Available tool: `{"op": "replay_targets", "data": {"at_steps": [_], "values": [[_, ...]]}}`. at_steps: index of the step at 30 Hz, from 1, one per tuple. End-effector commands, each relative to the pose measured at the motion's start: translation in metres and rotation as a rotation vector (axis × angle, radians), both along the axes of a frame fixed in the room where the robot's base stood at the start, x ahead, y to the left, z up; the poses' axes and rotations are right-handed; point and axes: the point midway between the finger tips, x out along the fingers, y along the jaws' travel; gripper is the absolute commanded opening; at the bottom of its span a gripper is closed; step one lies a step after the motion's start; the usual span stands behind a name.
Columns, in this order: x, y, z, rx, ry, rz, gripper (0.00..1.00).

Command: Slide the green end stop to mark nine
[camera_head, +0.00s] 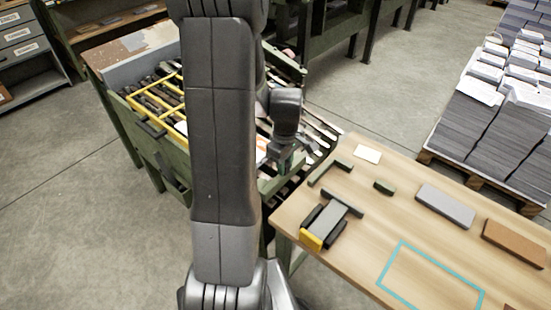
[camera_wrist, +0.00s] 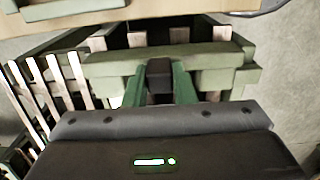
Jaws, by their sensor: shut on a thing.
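My gripper (camera_wrist: 159,88) has two green fingers closed on a small dark block. The block stands at the middle of a wide, pale green bar, which looks like the green end stop (camera_wrist: 215,62). Whether block and bar are one piece is hard to tell. In the camera_head view my gripper (camera_head: 285,157) is low at the right end of the green gathering machine (camera_head: 150,140), near the table's left corner. My arm hides much of the machine there. I can read no numbered marks, so the stop's position on a scale cannot be told.
A wooden table (camera_head: 375,240) at the right holds a grey block (camera_head: 445,206), a brown block (camera_head: 515,243), a white card (camera_head: 367,154) and a teal outline. Pale slats (camera_wrist: 80,75) lie left of my gripper. A pallet of paper stacks (camera_head: 490,125) stands behind; open floor lies left.

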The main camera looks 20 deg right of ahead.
Motion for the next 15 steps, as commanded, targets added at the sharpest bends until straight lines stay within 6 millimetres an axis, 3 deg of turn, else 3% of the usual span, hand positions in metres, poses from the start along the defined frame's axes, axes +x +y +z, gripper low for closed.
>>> {"op": "replay_targets", "data": {"at_steps": [5,14,15], "values": [[-0.019,-0.011,0.001,-0.001,-0.001,-0.001,0.00],[-0.022,-0.013,0.001,-0.002,0.003,0.002,0.00],[-0.022,-0.013,0.000,-0.002,0.003,0.002,0.26]]}}
